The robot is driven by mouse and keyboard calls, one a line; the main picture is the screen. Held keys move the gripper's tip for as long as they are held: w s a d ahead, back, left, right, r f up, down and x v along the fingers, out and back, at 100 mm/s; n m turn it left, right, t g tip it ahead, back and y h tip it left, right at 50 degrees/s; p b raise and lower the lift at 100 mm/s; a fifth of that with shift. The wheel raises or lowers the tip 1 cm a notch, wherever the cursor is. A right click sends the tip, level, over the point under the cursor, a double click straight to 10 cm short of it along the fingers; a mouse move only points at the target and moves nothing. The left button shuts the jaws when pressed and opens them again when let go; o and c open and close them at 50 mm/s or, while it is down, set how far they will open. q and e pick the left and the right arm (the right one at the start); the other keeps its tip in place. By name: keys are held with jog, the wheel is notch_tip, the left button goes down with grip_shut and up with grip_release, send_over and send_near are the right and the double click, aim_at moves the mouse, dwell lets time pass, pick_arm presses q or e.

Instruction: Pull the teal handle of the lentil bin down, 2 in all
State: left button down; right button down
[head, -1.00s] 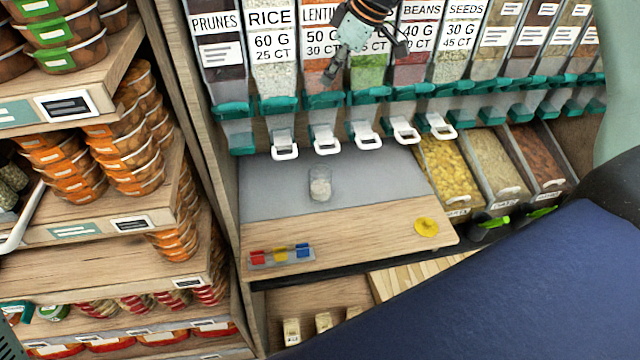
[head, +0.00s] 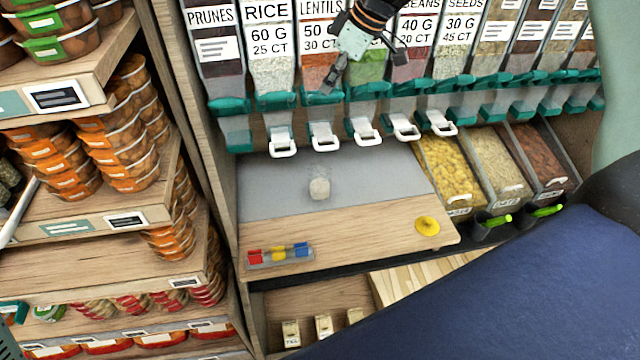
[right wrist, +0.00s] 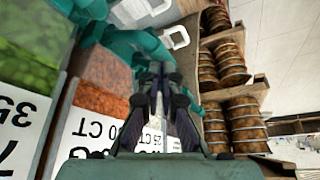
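The lentil bin (head: 312,70) is a clear dispenser with reddish-orange lentils, labelled LENTILS, between the rice bin and a green-filled bin. Its teal handle (head: 314,98) crosses its lower front, above a white-lipped spout (head: 323,138). My right gripper (head: 325,88) comes from above, its fingertips just over and in front of this handle; I cannot tell if they touch it. In the right wrist view the fingers (right wrist: 157,78) are close together with nothing visible between them, and teal handles show beyond and to the left.
A small clear cup (head: 319,188) with pale contents stands on the grey mat (head: 270,190) below the spouts. A clip strip (head: 280,254) and yellow disc (head: 427,226) lie on the wooden counter. Neighbouring teal handles (head: 276,101) sit close on both sides. Shelves of tubs stand at left.

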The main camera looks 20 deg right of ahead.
aim_at(332, 97)
jog(key=shift+s+f+b, duration=0.15)
jog(key=shift+f+b, duration=0.25)
jog(key=shift+f, duration=0.3)
jog(key=shift+f+b, duration=0.5)
jog(key=shift+f, duration=0.35)
jog(key=shift+s+a+f+b, duration=0.1)
jog(key=shift+s+f+b, duration=0.05)
jog(key=shift+f+b, duration=0.45)
jog(key=shift+r+p, duration=0.15)
jog(key=shift+p, duration=0.2)
jog(key=shift+r+p, duration=0.65)
jog(key=shift+r, duration=0.25)
jog(key=shift+w+r+p, duration=0.25)
jog(key=shift+r+p, duration=0.6)
jog(key=shift+r, duration=0.4)
jog(key=shift+w+r+p, duration=0.25)
jog(key=shift+r+p, duration=0.55)
jog(key=shift+r, duration=0.4)
jog(key=shift+f, duration=0.2)
